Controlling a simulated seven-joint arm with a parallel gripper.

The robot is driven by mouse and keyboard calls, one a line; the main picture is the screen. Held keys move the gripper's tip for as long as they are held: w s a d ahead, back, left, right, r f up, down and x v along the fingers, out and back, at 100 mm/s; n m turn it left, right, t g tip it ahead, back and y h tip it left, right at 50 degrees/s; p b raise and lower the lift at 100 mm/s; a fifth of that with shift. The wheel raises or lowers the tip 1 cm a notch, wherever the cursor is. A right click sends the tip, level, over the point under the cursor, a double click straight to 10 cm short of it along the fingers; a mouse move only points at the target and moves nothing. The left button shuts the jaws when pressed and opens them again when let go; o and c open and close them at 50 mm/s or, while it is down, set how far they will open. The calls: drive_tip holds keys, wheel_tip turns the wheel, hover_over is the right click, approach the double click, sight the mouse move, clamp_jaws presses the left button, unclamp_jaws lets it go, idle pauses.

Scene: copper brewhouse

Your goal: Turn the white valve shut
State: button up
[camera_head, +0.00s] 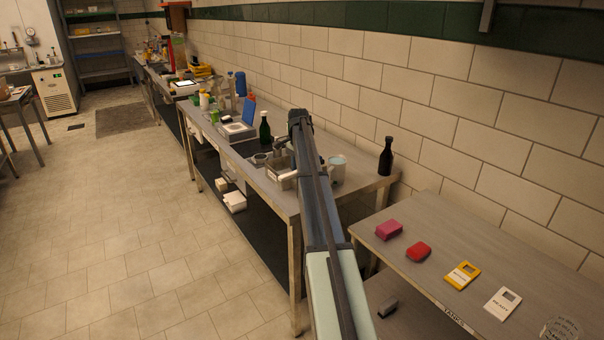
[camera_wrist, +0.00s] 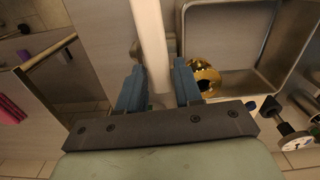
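A long white bar (camera_wrist: 151,35), which looks like the white valve's handle, runs down from the top edge in the wrist view. Its lower end lies between the two blue fingers of my gripper (camera_wrist: 160,88). The fingers are apart, one on each side of the bar, very close to it. I cannot tell whether they touch it. The valve's body is not clear in either view. In the head view my arm hides my gripper and most of what lies under it at the near end of the long steel bench (camera_head: 262,187).
A steel basin (camera_wrist: 237,85) with a gold round thing (camera_wrist: 204,76) is right of the fingers. A dial gauge (camera_wrist: 296,141) is at lower right. On the bench are a whitish mug (camera_head: 338,168), a dark bottle (camera_head: 386,157) and a green bottle (camera_head: 265,130).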

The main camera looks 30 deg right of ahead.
drive_tip(key=shift+o, duration=0.5)
drive_tip(key=shift+r, duration=0.15)
drive_tip(key=shift+r, duration=2.85)
wheel_tip(320, 180, up, 14)
